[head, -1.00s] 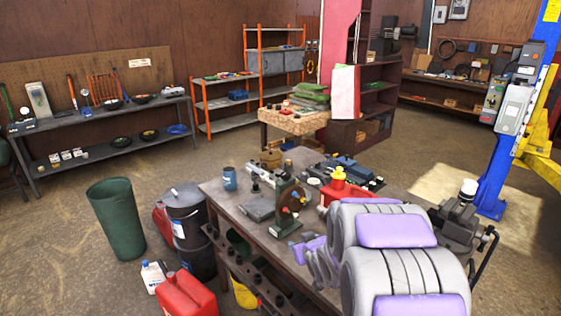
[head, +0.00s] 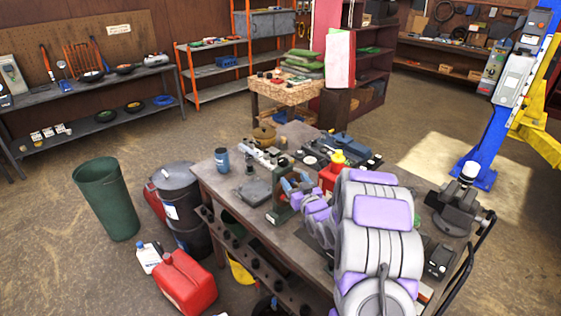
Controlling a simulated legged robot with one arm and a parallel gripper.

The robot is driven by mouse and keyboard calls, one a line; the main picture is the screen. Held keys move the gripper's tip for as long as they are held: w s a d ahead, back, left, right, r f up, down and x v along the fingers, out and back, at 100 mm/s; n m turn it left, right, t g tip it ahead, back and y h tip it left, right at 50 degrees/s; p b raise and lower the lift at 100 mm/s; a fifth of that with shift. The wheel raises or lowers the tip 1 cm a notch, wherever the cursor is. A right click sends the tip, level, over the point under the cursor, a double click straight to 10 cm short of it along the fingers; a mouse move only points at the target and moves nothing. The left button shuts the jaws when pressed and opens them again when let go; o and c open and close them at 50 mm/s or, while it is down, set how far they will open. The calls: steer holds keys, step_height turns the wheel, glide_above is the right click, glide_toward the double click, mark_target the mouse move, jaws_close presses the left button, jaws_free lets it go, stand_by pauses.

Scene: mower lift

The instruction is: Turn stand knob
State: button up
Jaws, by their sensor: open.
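A small green stand (head: 279,206) stands upright on the grey workbench (head: 230,187), left of my arm. My grey and purple gripper (head: 296,186) is open, right at the upper right part of the stand. Its fingers overlap the stand's face in the picture and hide its coloured knobs. I cannot tell whether the fingers touch a knob or sit around it.
A blue can (head: 221,160), a brown pot (head: 264,135) and a red bottle with yellow cap (head: 331,177) stand near the stand. A vise (head: 460,208) is at the bench's right.

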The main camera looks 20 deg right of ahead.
mark_target(285, 164)
steer(key=w, duration=0.2)
steer(key=w+d, duration=0.1)
steer(key=w, duration=0.2)
steer(key=shift+w+d+f, duration=0.1)
steer(key=shift+w+d, duration=0.2)
steer(key=shift+d, duration=0.05)
steer(key=w, duration=0.4)
steer(key=w+a, duration=0.1)
steer(key=w, duration=0.1)
steer(key=shift+w, duration=0.1)
steer(key=shift+w+d, duration=0.25)
steer(key=shift+w, duration=0.15)
steer(key=shift+w+d, duration=0.1)
steer(key=shift+d, duration=0.15)
steer(key=shift+a, duration=0.3)
steer(key=c, duration=0.5)
steer(key=shift+d, duration=0.1)
steer(key=c, duration=0.5)
